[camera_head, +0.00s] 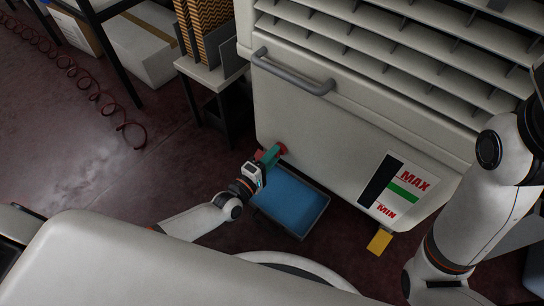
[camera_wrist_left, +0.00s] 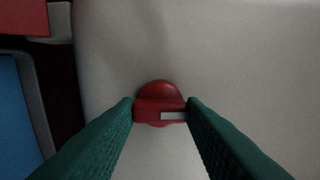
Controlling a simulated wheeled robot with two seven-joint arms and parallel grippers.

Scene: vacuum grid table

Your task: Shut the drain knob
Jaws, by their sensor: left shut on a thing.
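The drain knob (camera_wrist_left: 160,104) is red and round, with a raised grip bar and a white mark on the bar's right part. The bar lies level across the left wrist view. The knob sits on the pale front panel of the machine, and in the head view a bit of its red (camera_head: 282,148) shows at the panel's lower left. My left gripper (camera_wrist_left: 160,110) has green fingers, one at each end of the bar, shut on the knob. In the head view the left gripper (camera_head: 271,155) reaches the panel. My right gripper is not in view; only my right arm shows at the right.
A tray of blue liquid (camera_head: 296,203) stands on the floor below the knob. The machine (camera_head: 320,130) has a grey handle (camera_head: 292,76), a MAX/MIN gauge (camera_head: 396,188) and a yellow tag (camera_head: 379,241). A small table (camera_head: 208,70) stands left of it.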

